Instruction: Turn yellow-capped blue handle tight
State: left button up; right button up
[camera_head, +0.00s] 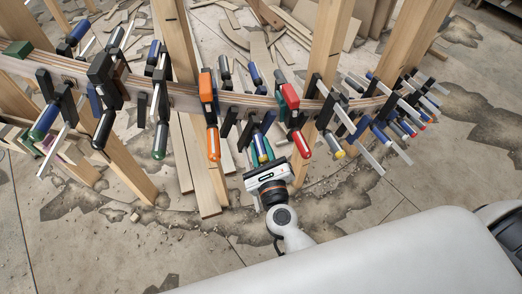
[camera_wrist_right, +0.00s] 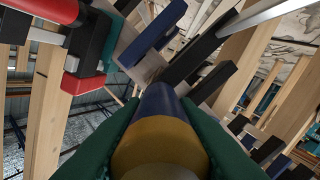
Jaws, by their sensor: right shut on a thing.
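The yellow-capped blue handle (camera_head: 260,147) belongs to a clamp on the curved wooden stringer (camera_head: 236,103), near the middle of the head view. In the right wrist view its yellow cap (camera_wrist_right: 160,143) faces the camera, with the blue part beyond it. My right gripper (camera_head: 264,157) reaches up from below, with its green fingers on both sides of the handle. In the wrist view the fingers (camera_wrist_right: 160,125) are shut on it, hiding its sides. My left gripper is not in view.
An orange-handled clamp (camera_head: 212,142) hangs to the left and a red-handled clamp (camera_head: 301,144) to the right, both close by. Several more clamps crowd the stringer. Wooden posts (camera_head: 328,55) support it. Loose boards (camera_head: 203,180) and debris lie on the cracked floor.

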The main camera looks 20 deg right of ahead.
jog(key=shift+f+m, duration=0.1)
jog(key=shift+m, duration=0.7)
jog(key=shift+b, duration=0.3)
jog(key=o, duration=1)
